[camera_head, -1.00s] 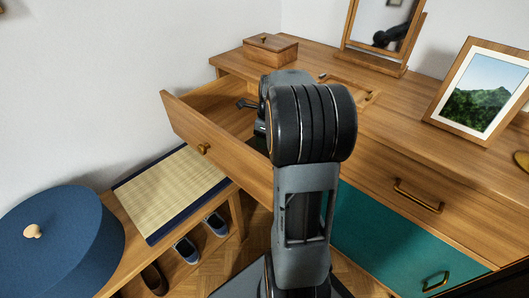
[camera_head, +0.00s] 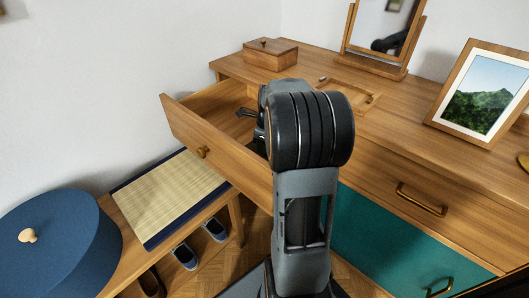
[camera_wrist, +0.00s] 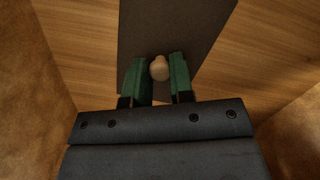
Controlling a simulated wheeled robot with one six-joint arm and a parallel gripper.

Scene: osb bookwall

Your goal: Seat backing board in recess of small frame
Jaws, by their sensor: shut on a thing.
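The dark grey backing board (camera_wrist: 165,30) with a round wooden knob (camera_wrist: 159,69) shows in the wrist view. My gripper (camera_wrist: 159,77) is shut on the knob, its green fingers on either side. Wood-grained surface shows on both sides of the board; I cannot tell whether the board touches it. In the head view my gripper (camera_head: 247,114) is over the open drawer, mostly hidden behind my arm. A small wooden frame (camera_head: 371,99) lies flat on the dresser top, partly hidden by my arm.
The open drawer (camera_head: 215,150) juts out left of my arm. A lidded wooden box (camera_head: 270,54), a mirror (camera_head: 382,35) and a framed landscape picture (camera_head: 484,95) stand on the dresser.

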